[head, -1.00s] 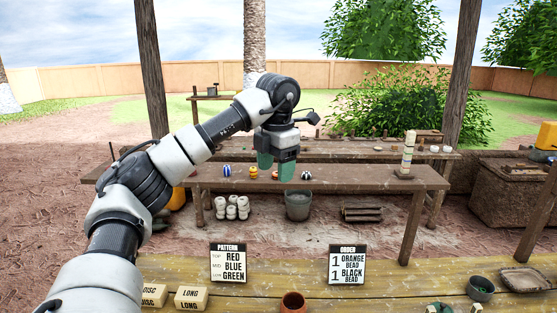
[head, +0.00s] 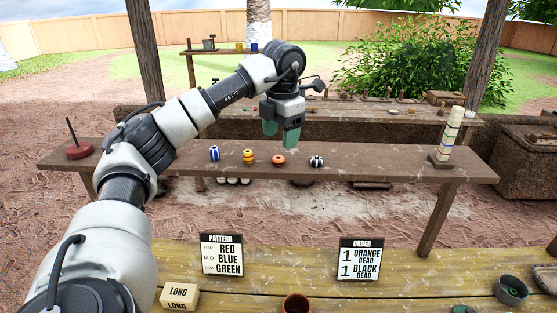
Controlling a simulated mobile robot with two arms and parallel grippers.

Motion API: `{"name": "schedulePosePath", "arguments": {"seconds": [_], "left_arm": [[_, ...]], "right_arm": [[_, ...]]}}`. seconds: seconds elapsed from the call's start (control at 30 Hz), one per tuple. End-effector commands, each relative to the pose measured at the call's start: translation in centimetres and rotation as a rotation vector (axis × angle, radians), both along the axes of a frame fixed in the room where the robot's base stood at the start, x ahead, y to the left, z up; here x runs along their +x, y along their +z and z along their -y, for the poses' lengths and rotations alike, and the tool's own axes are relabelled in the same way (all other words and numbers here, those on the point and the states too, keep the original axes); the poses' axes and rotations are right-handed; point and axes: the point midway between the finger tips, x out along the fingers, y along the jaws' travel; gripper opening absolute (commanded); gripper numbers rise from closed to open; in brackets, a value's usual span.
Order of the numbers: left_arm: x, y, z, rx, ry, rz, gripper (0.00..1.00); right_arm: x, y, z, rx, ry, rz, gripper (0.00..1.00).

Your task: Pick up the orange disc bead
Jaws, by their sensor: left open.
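The orange disc bead (head: 278,160) lies on the long brown bench, a short flat round piece with a dark hole in its top. To its left are a yellow and red striped bead (head: 248,156) and a blue and white striped bead (head: 214,153). To its right is a black and white bead (head: 316,161). My left gripper (head: 280,137) has green fingers pointing down. It is open and empty, appearing just above the orange bead in the head view and apart from it. My right gripper is not in view.
On the bench (head: 390,170) stand a peg on a red base (head: 80,150) at left and a pale stacked post (head: 450,135) at right. The nearer yellow table (head: 310,258) holds a pattern sign (head: 222,255), an order sign (head: 360,259) and a grey bowl (head: 511,290).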

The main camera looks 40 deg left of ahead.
Motion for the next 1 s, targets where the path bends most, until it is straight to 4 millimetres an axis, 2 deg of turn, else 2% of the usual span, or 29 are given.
{"name": "schedulePosePath", "arguments": {"seconds": [0.17, 0.3, 0.47, 0.73, 1.0], "left_arm": [[-0.2, -1.1, 0.0, 0.0, -0.001, -0.002, 0.63], [-0.7, -3.0, 0.0, 0.001, 0.0, -0.005, 0.63], [-0.6, -5.2, -0.1, 0.0, 0.0, -0.002, 0.63], [-0.5, -5.7, -0.1, 0.0, 0.0, 0.002, 0.63], [-0.5, -5.7, -0.1, 0.0, 0.0, 0.001, 0.23]], "right_arm": [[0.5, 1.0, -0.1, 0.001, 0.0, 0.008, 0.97], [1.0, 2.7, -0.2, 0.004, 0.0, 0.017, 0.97], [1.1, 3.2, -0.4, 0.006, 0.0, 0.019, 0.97], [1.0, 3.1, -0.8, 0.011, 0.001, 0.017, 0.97], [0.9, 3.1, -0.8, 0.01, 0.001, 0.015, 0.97]]}}
